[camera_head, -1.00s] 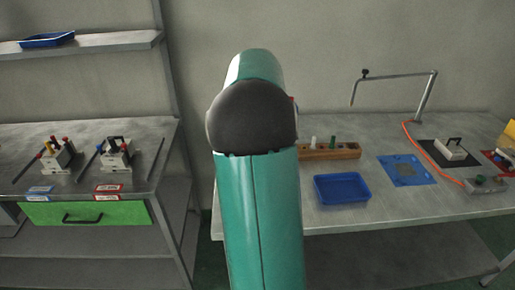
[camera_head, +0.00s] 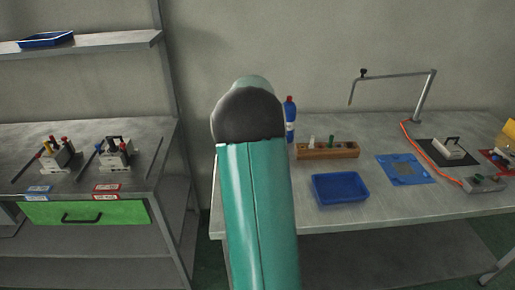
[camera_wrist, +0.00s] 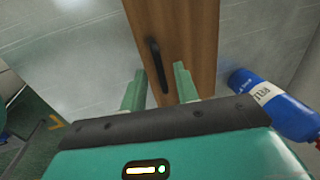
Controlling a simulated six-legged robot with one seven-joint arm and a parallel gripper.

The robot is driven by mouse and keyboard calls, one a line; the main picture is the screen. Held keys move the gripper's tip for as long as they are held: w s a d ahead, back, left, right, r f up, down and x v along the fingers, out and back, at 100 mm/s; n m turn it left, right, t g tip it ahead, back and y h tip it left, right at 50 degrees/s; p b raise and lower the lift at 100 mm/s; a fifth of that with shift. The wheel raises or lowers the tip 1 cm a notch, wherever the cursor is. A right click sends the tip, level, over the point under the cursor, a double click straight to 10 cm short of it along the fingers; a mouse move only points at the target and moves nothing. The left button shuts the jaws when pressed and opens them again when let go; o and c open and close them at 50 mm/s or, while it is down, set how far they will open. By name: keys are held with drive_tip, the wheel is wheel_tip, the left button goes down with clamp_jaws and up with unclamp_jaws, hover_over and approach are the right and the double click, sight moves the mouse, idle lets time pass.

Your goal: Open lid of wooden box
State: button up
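In the wrist view, a brown wooden box (camera_wrist: 192,35) lies across the top middle, with a dark handle (camera_wrist: 157,66) on its surface. My gripper (camera_wrist: 159,76) is open. Its two green fingers are spread, one to each side of the handle's lower end in the picture. Whether a finger touches the handle or the wood, I cannot tell. Nothing is held. In the head view my green arm hides the gripper and this box.
A wooden block with pegs (camera_head: 328,151) and a blue tray (camera_head: 340,188) are to the right. A green drawer (camera_head: 85,212) is left.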

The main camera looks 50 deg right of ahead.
clamp_jaws()
drive_tip(key=shift+r, duration=0.1)
